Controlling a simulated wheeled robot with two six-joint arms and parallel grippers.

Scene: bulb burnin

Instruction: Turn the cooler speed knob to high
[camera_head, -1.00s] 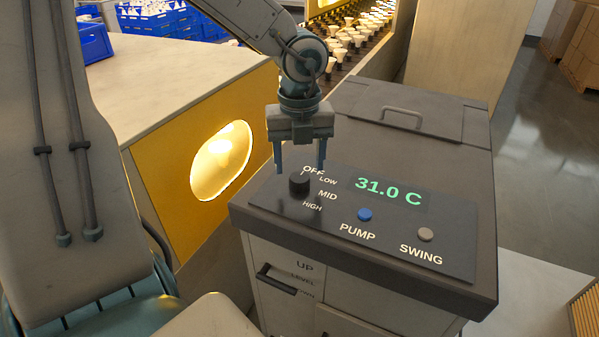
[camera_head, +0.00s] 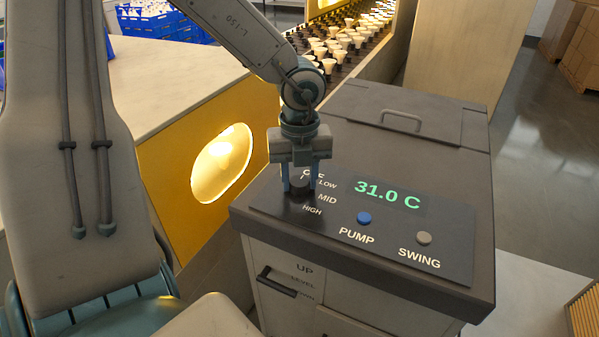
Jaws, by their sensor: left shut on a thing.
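The cooler (camera_head: 470,235) stands in the middle right with a dark control panel on top. Its black speed knob (camera_head: 299,184) is at the panel's left end, beside the labels OFF, LOW, MID and HIGH. My left gripper (camera_head: 300,188) points down and is shut on the knob, one finger on each side. The gripper partly covers the OFF label and the knob's top, and I cannot read the knob's setting. The display (camera_head: 388,193) reads 31.0 C. My right gripper is not in view.
A blue PUMP button (camera_head: 364,218) and a grey SWING button (camera_head: 424,238) sit right of the knob. A yellow-sided bench with a lit oval window (camera_head: 222,163) stands close on the left. Rows of bulbs (camera_head: 335,45) are behind. The cooler lid has a handle (camera_head: 401,120).

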